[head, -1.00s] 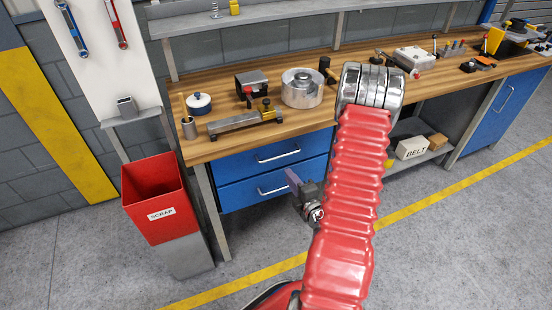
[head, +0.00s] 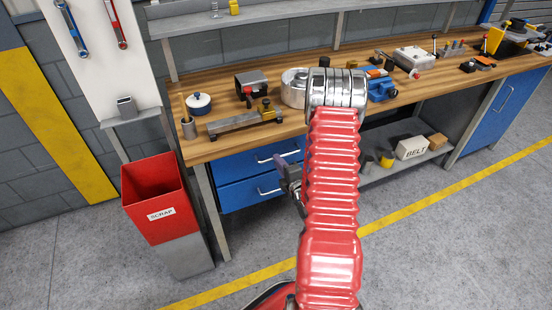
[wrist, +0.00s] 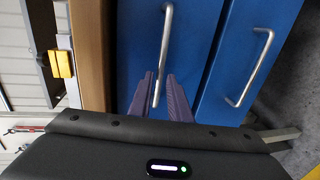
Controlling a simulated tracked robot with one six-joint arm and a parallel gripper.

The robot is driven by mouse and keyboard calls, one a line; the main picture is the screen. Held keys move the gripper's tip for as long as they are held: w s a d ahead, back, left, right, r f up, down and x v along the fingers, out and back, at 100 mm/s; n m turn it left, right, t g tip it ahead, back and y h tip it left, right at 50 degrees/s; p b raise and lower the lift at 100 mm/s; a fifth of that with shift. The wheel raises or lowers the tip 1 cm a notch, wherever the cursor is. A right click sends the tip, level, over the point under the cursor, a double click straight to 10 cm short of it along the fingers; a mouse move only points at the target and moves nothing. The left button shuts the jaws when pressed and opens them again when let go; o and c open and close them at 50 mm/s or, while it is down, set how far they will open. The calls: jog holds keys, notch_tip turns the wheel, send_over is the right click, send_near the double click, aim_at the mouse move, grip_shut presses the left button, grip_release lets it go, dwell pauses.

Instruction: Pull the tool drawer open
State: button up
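Two blue drawers sit under the workbench, both closed flush. The upper drawer (head: 235,164) has a silver bar handle (head: 263,159), which also shows in the wrist view (wrist: 166,45). The lower drawer (head: 238,196) has a like handle (head: 268,191), to the right in the wrist view (wrist: 248,70). No label tells which is the tool drawer. My gripper (wrist: 160,76) is open, its two purple fingers apart. In the wrist view one end of the upper handle shows between them; I cannot tell whether they touch it. In the head view my arm partly hides the gripper and drawers.
A red scrap bin (head: 153,200) stands left of the drawers. A shelf with a BELT box (head: 411,148) is to the right. The floor in front is clear.

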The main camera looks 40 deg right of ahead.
jog(key=shift+x, duration=1.85)
jog(key=shift+c, duration=0.3)
grip_shut()
